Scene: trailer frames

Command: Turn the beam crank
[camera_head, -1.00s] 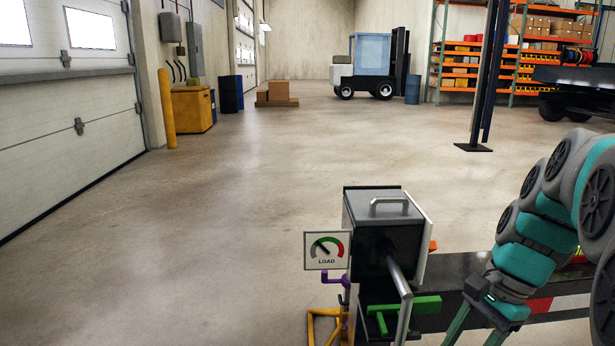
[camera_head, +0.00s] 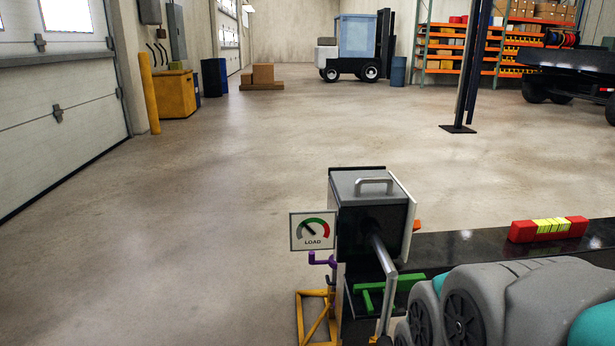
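The beam crank (camera_head: 384,259) is a grey metal bar on the front of a dark grey box (camera_head: 371,219) with a handle on top. The bar comes out of the box and bends down toward the bottom edge, where its lower end is partly cut off. A white LOAD gauge (camera_head: 312,231) with a green and red arc is on the box's left, its needle pointing up and left. My grey and teal arm fills the lower right, close to the crank's right side. My gripper is out of view.
A green part (camera_head: 372,286) sits beside the crank. A dark beam (camera_head: 464,246) runs right from the box, with a red and yellow block (camera_head: 549,229) on it. A yellow frame (camera_head: 316,314) stands below left. Open floor (camera_head: 210,190) lies left and behind.

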